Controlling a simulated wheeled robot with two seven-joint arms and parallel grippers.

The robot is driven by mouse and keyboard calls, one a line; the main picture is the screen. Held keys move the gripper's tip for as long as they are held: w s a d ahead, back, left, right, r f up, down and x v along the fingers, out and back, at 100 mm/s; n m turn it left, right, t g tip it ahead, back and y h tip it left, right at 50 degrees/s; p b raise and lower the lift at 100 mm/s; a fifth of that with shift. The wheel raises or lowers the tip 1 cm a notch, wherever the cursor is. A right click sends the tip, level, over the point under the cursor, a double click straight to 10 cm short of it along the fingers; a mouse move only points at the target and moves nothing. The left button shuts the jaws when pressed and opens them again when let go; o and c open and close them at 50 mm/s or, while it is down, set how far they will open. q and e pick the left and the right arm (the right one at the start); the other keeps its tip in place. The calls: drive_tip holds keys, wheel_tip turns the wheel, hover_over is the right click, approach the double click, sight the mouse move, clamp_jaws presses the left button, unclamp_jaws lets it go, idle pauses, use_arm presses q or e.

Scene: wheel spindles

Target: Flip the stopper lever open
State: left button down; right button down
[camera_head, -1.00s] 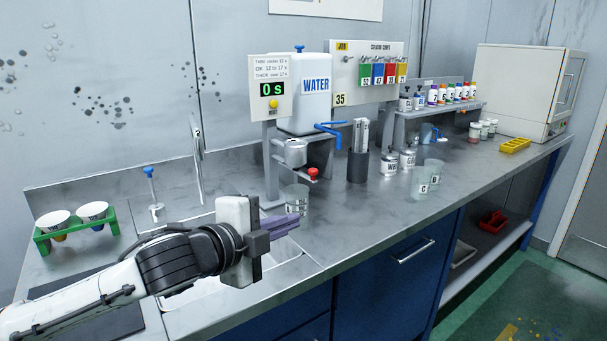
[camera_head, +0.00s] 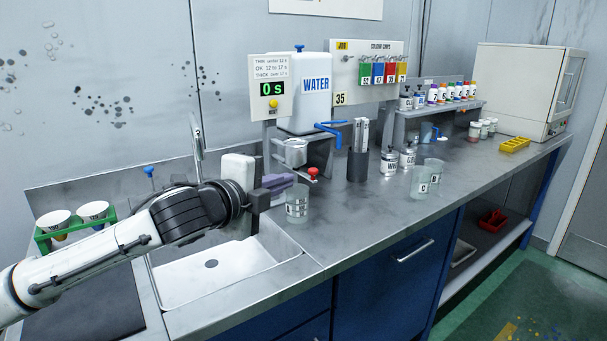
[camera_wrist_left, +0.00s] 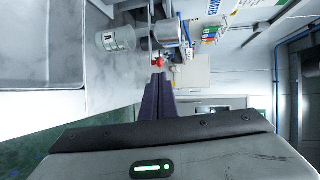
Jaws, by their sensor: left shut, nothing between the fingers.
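The stopper lever shows as a red knob (camera_head: 313,173) at the lower right of the silver flow cup (camera_head: 291,153), which hangs on the stand below the timer. My left gripper (camera_head: 291,182) is shut and empty, its purple fingers just left of the knob and a little lower. In the left wrist view the red knob (camera_wrist_left: 158,62) lies just past the shut fingertips (camera_wrist_left: 160,78), beside the cup (camera_wrist_left: 168,33); I cannot tell if they touch. My right gripper is not in view.
A clear beaker marked A (camera_head: 297,204) stands under the cup, close to my fingers. The sink (camera_head: 215,270) is below my arm. A dark holder (camera_head: 357,166) and more beakers (camera_head: 425,180) stand to the right. The timer (camera_head: 271,90) reads 0 s.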

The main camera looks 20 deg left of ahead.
sight(311, 172)
use_arm(q)
drive_tip(key=x, duration=0.9)
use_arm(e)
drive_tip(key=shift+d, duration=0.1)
use_arm(q)
drive_tip(key=shift+w+d, duration=0.1)
